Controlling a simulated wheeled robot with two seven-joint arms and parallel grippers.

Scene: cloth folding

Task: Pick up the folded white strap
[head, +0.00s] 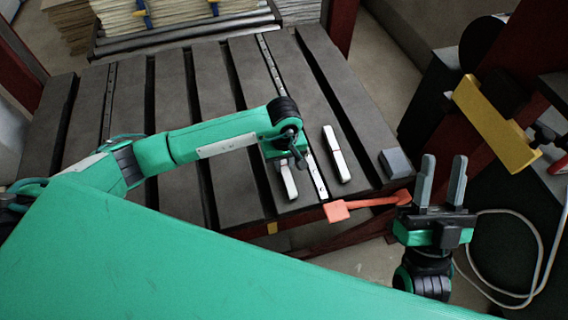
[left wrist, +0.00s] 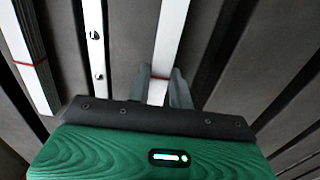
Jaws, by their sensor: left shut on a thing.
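A folded white strap (head: 289,184) with a red band (left wrist: 160,77) lies near the front edge of the slatted grey table (head: 225,208). My left gripper (head: 288,163) is over it, pointing down. In the left wrist view, the two grey fingers (left wrist: 160,86) are shut on this strap, one on each side near the band. The arm hides part of the strap in the head view. A second folded white strap (head: 336,153), also with a red band, lies to the right; it also shows in the left wrist view (left wrist: 30,62). My right gripper (head: 443,175) is open and empty, right of the table.
A metal rail with holes (head: 316,174) runs between the two straps. A grey block (head: 396,164) sits at the table's right corner. An orange-red handle (head: 360,206) sticks out along the front edge. Stacked boards (head: 165,14) are behind the table. The table's middle slats are clear.

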